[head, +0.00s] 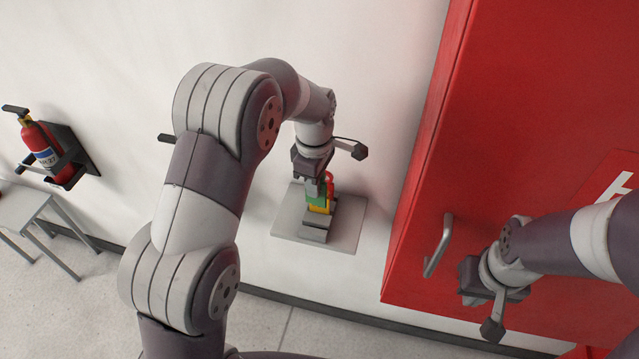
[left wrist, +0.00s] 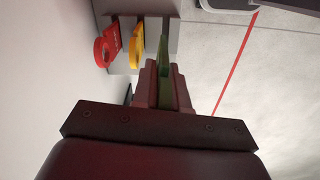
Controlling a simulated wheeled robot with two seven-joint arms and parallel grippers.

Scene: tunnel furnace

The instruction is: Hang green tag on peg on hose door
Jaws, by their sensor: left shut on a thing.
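My left gripper (head: 316,190) is shut on the green tag (head: 315,198) at the grey tag holder (head: 345,222) on the wall. In the left wrist view the green tag (left wrist: 163,62) stands edge-on between the fingers, beside a yellow tag (left wrist: 137,45) and a red tag (left wrist: 107,44). I cannot tell whether the green tag still touches the holder. The red hose door (head: 500,130) is on the right, with a metal handle (head: 438,248). I cannot make out a peg on it. My right gripper (head: 470,277) is in front of the door's lower part, right of the handle; its fingers are unclear.
A fire extinguisher (head: 41,145) hangs in a black wall bracket at the left, above a light table (head: 22,208). The cabinet's left edge stands out from the wall, right of the holder. White wall between them is bare.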

